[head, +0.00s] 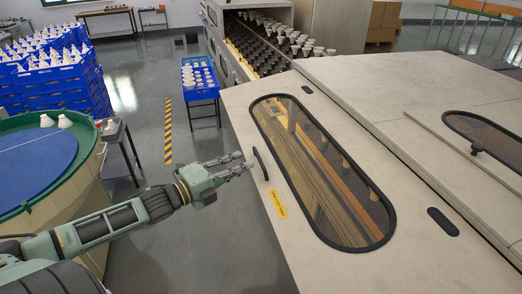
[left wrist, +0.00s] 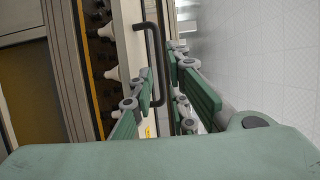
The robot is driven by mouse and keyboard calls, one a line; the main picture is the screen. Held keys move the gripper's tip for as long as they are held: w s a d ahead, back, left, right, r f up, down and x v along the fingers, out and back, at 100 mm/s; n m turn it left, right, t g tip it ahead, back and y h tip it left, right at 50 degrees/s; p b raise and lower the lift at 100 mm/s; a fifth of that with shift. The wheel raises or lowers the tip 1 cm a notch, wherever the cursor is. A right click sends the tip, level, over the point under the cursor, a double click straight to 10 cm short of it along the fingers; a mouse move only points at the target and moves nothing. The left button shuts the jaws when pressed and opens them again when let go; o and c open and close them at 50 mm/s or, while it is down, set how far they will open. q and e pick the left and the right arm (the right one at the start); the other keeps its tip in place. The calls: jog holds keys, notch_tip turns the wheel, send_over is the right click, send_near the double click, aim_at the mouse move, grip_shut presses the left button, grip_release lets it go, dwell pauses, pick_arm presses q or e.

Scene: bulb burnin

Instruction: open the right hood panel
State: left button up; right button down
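A pale hood panel (head: 240,100) with a long black-framed window (head: 320,170) fills the middle of the head view. A black bar handle (head: 260,163) and a yellow label (head: 278,203) are on its left side. My left gripper (head: 246,165) is just left of this handle, fingers pointing at it. In the left wrist view the handle (left wrist: 152,50) runs lengthwise between the two spread green fingers (left wrist: 170,85); I cannot tell whether they touch it. A second windowed panel (head: 420,125) with a dark knob lies at the right. My right gripper is not in view.
Dark rows of bulbs (head: 275,38) on a conveyor lie behind the panel. A blue tray table (head: 200,78), stacked blue crates (head: 50,75) and a round blue-topped drum (head: 35,165) stand at the left.

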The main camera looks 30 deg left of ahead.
aim_at(259, 156)
pick_arm(q)
jog(key=shift+p+x, duration=0.6)
jog(key=shift+x, duration=3.05)
jog(key=shift+w+f, duration=0.15)
grip_shut()
